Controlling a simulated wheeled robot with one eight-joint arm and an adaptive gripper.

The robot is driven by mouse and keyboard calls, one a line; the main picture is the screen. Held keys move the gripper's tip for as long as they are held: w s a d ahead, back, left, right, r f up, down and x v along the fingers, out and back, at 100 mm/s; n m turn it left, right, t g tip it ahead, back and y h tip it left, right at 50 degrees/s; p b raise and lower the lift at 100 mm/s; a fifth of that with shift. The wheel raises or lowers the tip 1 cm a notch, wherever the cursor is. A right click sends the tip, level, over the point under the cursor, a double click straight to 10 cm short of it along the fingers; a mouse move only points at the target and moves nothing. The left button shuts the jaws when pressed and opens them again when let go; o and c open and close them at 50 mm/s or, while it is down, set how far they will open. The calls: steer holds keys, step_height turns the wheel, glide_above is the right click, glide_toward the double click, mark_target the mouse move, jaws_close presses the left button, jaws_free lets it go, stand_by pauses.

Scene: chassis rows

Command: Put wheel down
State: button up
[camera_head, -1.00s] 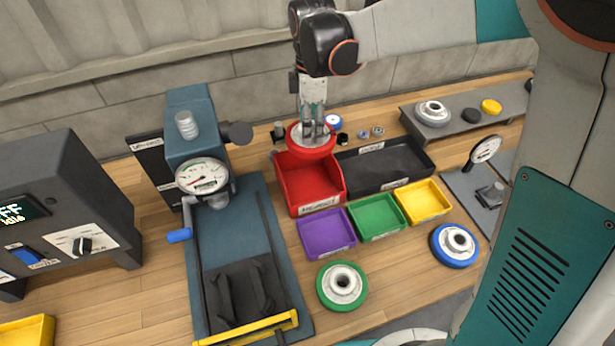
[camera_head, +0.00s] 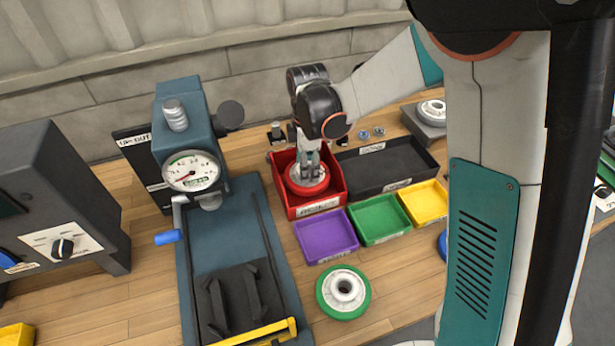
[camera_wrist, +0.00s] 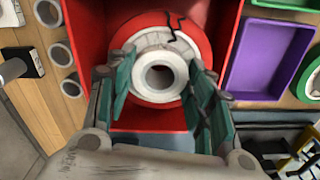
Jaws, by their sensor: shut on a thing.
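The wheel (camera_head: 308,186) has a red rim and a pale hub, and sits down inside the red bin (camera_head: 318,206), between its walls. In the wrist view the wheel (camera_wrist: 136,28) shows a dark crack across its upper right hub, and the red bin (camera_wrist: 222,25) surrounds it. My gripper (camera_head: 309,172) reaches down into the bin from above and is shut on the wheel's hub. In the wrist view its fingers (camera_wrist: 160,85) flank the hub on both sides. Whether the wheel touches the bin floor cannot be told.
A black tray (camera_head: 436,168) stands right of the bin. Purple (camera_head: 326,238), green (camera_head: 380,220) and yellow (camera_head: 424,203) trays stand in front. A green-rimmed wheel (camera_head: 326,298) lies nearer on the bench. A blue press with a gauge (camera_head: 192,172) stands to the left.

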steer(key=shift+f+b, duration=0.65)
steer(key=shift+f, duration=1.35)
steer(key=shift+f, duration=0.15)
steer(key=o, duration=1.4)
step_height(320, 180, up, 12)
steer(key=p, duration=0.4)
steer(key=shift+p, duration=0.35)
